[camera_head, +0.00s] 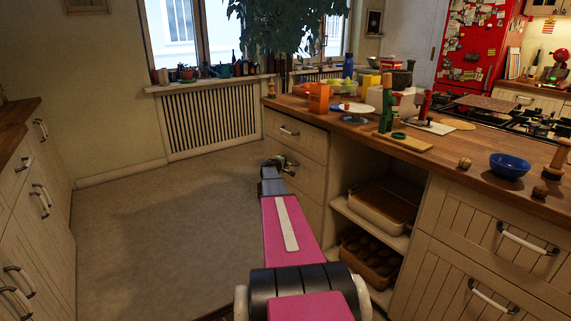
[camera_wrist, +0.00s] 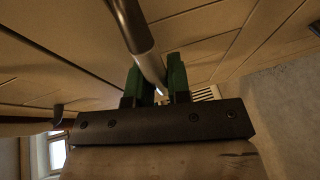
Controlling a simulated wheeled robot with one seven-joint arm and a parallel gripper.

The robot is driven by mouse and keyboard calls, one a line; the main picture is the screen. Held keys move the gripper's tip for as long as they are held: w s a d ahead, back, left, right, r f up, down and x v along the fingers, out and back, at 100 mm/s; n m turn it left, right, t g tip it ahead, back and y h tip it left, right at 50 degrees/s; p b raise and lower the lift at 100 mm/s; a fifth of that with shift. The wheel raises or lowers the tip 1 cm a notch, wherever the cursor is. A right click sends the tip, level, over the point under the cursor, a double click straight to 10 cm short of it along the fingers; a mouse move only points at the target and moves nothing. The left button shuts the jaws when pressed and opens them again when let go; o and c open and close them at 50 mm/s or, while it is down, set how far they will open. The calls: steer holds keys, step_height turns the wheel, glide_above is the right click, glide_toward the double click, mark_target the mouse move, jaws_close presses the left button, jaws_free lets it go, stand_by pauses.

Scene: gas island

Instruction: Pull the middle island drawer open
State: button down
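The island's middle drawer (camera_head: 312,178) is in the left drawer stack, below the top drawer, and its front looks flush with the cabinet. My gripper (camera_head: 286,164) is at its handle, which is largely hidden behind the gripper in the head view. In the wrist view, the metal handle bar (camera_wrist: 142,45) runs between the two green fingers of my gripper (camera_wrist: 157,80). The fingers are close together, one on each side of the bar, and look shut on it.
The top drawer (camera_head: 300,143) is closed above. Open shelves with trays (camera_head: 385,203) are to the right of the stack. The wooden countertop (camera_head: 450,152) is crowded with items. The floor (camera_head: 160,230) to the left is clear up to the left cabinets (camera_head: 35,215).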

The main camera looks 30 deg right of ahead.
steer(key=s+a, duration=0.3)
steer(key=a, duration=3.3)
steer(key=shift+a, duration=0.4)
steer(key=c, duration=1.1)
jaws_free()
steer(key=v, duration=1)
steer(key=shift+s+a, duration=0.25)
steer(key=shift+a, duration=0.05)
steer(key=shift+s, duration=0.1)
